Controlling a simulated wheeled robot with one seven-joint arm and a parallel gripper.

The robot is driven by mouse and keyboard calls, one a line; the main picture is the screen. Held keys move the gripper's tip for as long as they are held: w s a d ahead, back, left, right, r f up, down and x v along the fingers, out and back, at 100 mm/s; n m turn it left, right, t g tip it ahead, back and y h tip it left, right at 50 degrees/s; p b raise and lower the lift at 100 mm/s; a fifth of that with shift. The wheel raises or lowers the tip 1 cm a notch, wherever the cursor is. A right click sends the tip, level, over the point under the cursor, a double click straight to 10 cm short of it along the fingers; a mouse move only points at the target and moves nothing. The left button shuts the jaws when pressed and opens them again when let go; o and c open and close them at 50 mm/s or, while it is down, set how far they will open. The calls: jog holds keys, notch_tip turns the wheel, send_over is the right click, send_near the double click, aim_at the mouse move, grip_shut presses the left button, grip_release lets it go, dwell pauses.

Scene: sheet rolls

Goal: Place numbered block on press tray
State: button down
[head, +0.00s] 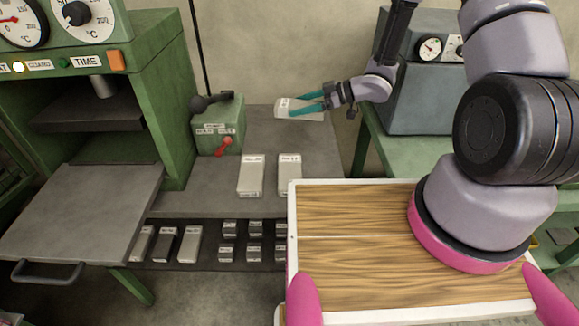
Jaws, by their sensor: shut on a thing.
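My gripper (308,103) has teal fingers and is shut on a pale grey block (285,109) with a small label whose marking is too small to read. The block is near the back of the grey work table, and I cannot tell whether it touches the surface. Two similar labelled blocks lie on the table nearer to me, a left one (251,176) and a right one (289,174). The press tray (85,215) is a flat grey plate pulled out from the green press (160,90) at the left. Its top is bare.
A green control box (217,125) with a red lever stands between press and gripper. A lower shelf (205,262) holds several blocks. My wood-topped base fills the lower right. A grey machine (425,85) with a gauge stands behind my arm. The tray handle (47,272) juts forward.

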aim_at(293, 118)
jog(key=shift+s+a+f+n+g, duration=0.2)
jog(key=shift+s+f+n+g, duration=0.25)
jog(key=shift+s+f+g, duration=0.15)
jog(key=shift+s+a+f+n+g, duration=0.15)
jog(key=shift+s+f+n+g, duration=0.35)
jog(key=shift+f, duration=0.15)
notch_tip(293, 118, down, 4)
jog(key=shift+f, duration=2.4)
jog(key=shift+f, duration=0.1)
